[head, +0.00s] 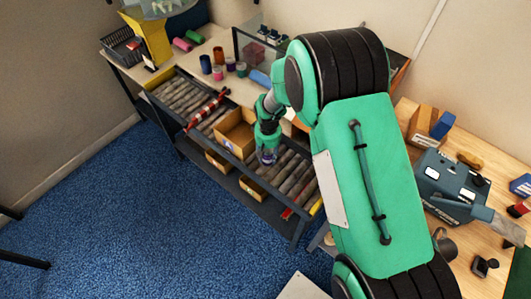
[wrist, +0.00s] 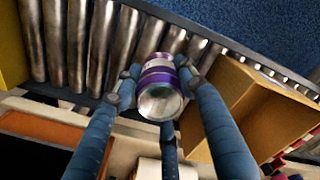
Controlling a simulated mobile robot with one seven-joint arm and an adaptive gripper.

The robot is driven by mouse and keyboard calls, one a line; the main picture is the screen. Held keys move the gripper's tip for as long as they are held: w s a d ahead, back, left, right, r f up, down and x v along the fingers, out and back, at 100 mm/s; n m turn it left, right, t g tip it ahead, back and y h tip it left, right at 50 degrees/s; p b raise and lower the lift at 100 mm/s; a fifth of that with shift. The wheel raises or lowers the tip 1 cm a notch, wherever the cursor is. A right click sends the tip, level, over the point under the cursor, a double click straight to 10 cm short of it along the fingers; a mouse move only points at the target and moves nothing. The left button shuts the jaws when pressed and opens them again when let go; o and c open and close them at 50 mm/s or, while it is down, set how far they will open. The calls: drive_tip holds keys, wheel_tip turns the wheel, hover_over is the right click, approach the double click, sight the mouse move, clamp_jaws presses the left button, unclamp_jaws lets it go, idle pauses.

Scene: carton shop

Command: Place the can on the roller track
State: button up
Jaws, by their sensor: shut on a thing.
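In the wrist view, a purple and silver can (wrist: 160,88) is held between the blue fingers of my gripper (wrist: 165,85). The can's shiny round end faces the camera. The roller track (wrist: 100,45) with its metal rollers lies behind the can, and I cannot tell whether the can touches it. In the head view, my gripper (head: 267,155) is over the roller track (head: 288,175), just right of an open carton. Only a little of the can shows there, at the fingertips.
An open cardboard carton (head: 236,132) stands on the track beside my gripper; it also shows in the wrist view (wrist: 250,105). Several small jars stand on the back table. Rollers right of my gripper are mostly bare.

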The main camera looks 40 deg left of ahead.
drive_tip(key=shift+w+a+f, duration=0.1)
drive_tip(key=shift+w+a, duration=0.5)
drive_tip(key=shift+a, duration=0.2)
drive_tip(key=shift+w+a+f, duration=0.1)
drive_tip(key=shift+w+a, duration=0.5)
drive_tip(key=shift+a, duration=0.15)
drive_tip(key=shift+f, duration=0.1)
drive_tip(key=shift+f, duration=1.6)
drive_tip(key=shift+f+b, duration=0.2)
drive_tip(key=shift+b, duration=0.15)
drive_tip(key=o, duration=0.8)
drive_tip(key=shift+r, duration=0.15)
wheel_tip(320, 180, up, 12)
drive_tip(key=p, duration=0.1)
